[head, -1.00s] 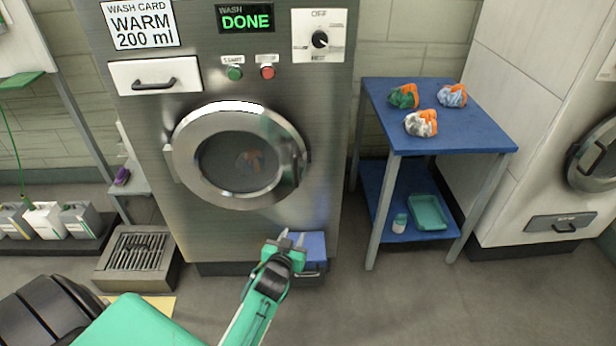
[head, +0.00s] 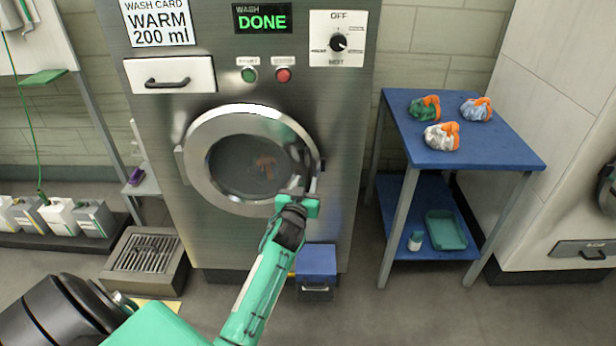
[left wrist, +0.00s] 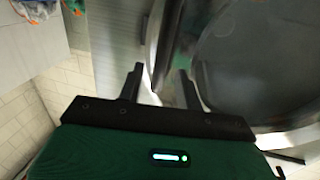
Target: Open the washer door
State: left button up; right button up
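The washer (head: 345,120) is a steel front-loader with a display reading "DONE". Its round door (head: 205,185) looks closed, with an orange and grey item faintly visible behind the glass. A handle (head: 317,172) is at the door's right side. My left gripper (head: 305,192) is at the lower right of the door rim, by the handle's lower end. In the left wrist view its two dark fingers (left wrist: 160,88) are apart, with a curved metal edge of the door (left wrist: 152,50) running between or just beyond them. I cannot tell whether they touch it. My right gripper is not in view.
A blue table (head: 500,150) with several small bundles stands to the right. A blue box (head: 317,260) sits at the washer's base, below my left gripper. A floor drain (head: 145,255) and white containers (head: 60,215) are at the left. Floor between box and table is clear.

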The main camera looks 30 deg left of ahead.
aim_at(307, 179)
pick_arm(q)
jog(key=shift+x, duration=1.95)
jog(key=shift+c, duration=0.2)
grip_shut()
